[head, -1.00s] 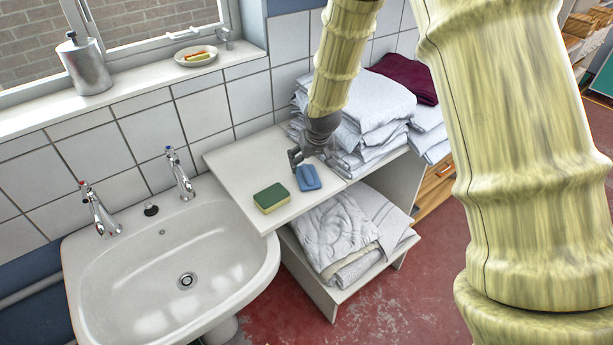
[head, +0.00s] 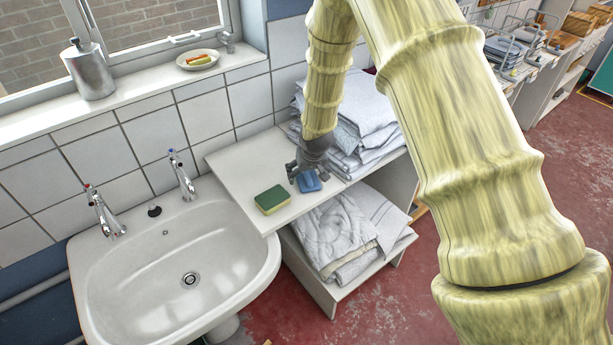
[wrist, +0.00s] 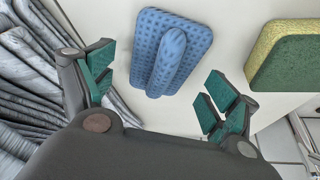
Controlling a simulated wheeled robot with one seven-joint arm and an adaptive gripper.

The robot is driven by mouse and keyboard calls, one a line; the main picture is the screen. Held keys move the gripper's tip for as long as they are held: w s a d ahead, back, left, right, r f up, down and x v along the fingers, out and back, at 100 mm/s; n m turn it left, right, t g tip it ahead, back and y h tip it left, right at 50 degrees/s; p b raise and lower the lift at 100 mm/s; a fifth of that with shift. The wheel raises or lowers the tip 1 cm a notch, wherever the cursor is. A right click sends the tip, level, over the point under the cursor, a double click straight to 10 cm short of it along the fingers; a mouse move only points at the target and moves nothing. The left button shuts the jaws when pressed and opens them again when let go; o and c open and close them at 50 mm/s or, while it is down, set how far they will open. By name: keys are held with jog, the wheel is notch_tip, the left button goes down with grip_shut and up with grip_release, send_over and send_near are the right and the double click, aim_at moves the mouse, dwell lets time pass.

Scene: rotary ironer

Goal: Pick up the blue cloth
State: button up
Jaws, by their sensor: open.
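The blue cloth (head: 308,181) is a small folded, dimpled pad lying on the white shelf top beside the sink. In the wrist view the blue cloth (wrist: 150,62) has a raised fold along its middle. My gripper (head: 298,178) is just above and beside it in the head view, hiding part of it. In the wrist view my gripper (wrist: 158,93) is open and empty, its green-padded fingers spread wide. The cloth lies ahead, between the lines of the two fingers. I cannot tell the exact height above the shelf.
A green and yellow sponge (head: 271,199) lies left of the cloth, and close to the right finger in the wrist view (wrist: 288,58). Folded towels (head: 365,115) are stacked behind and right. The sink (head: 165,260) is at left. More towels (head: 345,232) fill the lower shelf.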

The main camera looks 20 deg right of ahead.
jog(key=shift+w+f, duration=0.2)
jog(key=shift+f, duration=0.2)
jog(key=c, duration=1.1)
jog(key=shift+r, duration=0.1)
